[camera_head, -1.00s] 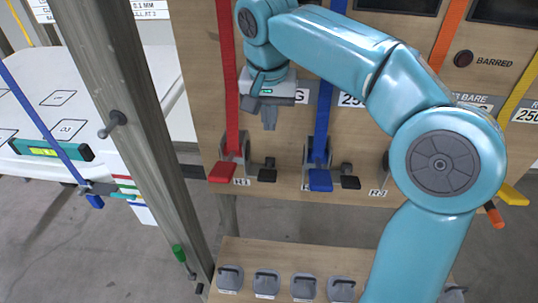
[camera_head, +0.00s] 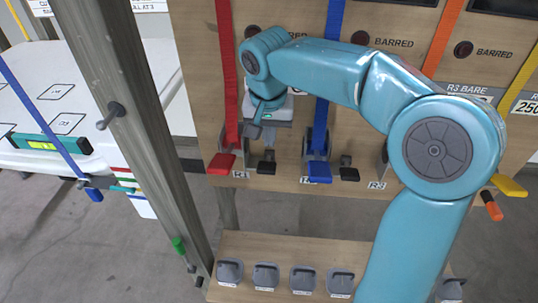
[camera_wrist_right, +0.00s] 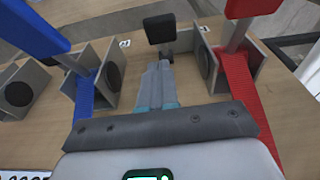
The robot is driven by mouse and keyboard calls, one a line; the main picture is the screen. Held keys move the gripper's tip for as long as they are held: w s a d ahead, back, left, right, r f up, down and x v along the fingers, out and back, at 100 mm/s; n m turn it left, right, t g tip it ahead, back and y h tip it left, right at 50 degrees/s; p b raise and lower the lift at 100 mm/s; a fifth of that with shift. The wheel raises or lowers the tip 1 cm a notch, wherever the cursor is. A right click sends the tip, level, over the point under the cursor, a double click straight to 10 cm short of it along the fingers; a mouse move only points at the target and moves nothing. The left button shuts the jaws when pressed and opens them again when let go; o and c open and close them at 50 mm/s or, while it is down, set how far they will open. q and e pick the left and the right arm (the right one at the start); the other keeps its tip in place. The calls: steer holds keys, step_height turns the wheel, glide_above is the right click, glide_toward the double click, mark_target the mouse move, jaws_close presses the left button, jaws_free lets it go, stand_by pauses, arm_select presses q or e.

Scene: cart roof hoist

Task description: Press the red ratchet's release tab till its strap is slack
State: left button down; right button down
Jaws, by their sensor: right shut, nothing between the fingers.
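The red ratchet (camera_head: 229,148) is on the upright wooden board, with its red handle (camera_head: 221,163) below and its red strap (camera_head: 227,80) running straight up. Its black release tab (camera_head: 266,167) sticks out to the right of the handle. In the right wrist view the tab (camera_wrist_right: 160,28) is just beyond my fingertips. My right gripper (camera_head: 268,142) is shut and empty, pointing down right above the tab. It also shows in the right wrist view (camera_wrist_right: 158,68). I cannot tell whether the fingers touch the tab. My left gripper is not in view.
The blue ratchet (camera_head: 319,170) with its blue strap (camera_head: 326,80) and a black tab (camera_head: 347,173) is close on the right. A wooden post (camera_head: 130,130) stands on the left. Several grey weights (camera_head: 266,276) lie on the shelf below.

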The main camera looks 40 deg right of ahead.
mark_target(270, 164)
steer(key=f, duration=0.5)
steer(key=shift+s+a, duration=0.15)
steer(key=shift+s, duration=0.05)
steer(key=shift+f, duration=0.25)
steer(key=shift+s+a, duration=0.15)
